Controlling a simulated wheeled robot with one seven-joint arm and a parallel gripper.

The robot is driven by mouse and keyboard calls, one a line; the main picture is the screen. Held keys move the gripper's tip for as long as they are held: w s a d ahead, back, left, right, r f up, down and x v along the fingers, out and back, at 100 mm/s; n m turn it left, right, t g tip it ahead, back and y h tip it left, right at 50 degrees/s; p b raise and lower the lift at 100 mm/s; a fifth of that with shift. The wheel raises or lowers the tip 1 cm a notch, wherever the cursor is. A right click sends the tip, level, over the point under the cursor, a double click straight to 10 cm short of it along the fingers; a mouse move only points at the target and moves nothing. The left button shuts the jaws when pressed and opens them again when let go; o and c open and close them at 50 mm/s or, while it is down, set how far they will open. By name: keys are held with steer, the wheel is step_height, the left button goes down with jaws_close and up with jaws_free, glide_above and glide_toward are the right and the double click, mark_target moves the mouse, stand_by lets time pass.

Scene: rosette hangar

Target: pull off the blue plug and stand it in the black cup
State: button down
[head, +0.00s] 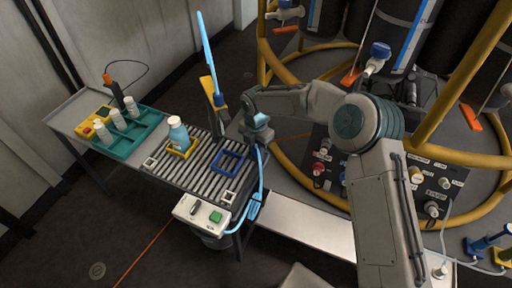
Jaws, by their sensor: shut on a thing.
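My gripper (261,140) is above the right end of the roller table, seen small and partly covered by its own wrist. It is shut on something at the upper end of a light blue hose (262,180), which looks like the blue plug. The jaws hide most of the plug. The hose hangs from the gripper along the table's right edge towards the white control box (202,213). I cannot clearly pick out the black cup; a dark round vessel (215,241) shows partly below the control box.
The roller table (175,178) carries a blue square frame (230,161) and a pale blue bottle (178,133) in a yellow holder. A teal tray (132,128) of bottles stands left. Yellow rails and a connector panel (325,160) are right.

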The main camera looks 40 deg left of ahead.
steer(key=shift+r+p, duration=0.8)
steer(key=shift+r, duration=0.65)
steer(key=shift+f, duration=0.2)
steer(key=shift+f+b, duration=0.55)
steer(key=shift+f, duration=0.2)
steer(key=shift+f, duration=0.15)
steer(key=shift+f+b, duration=0.45)
steer(key=shift+f, duration=0.2)
steer(key=shift+f, duration=0.15)
steer(key=shift+r+p, duration=1.1)
steer(key=shift+r, duration=0.85)
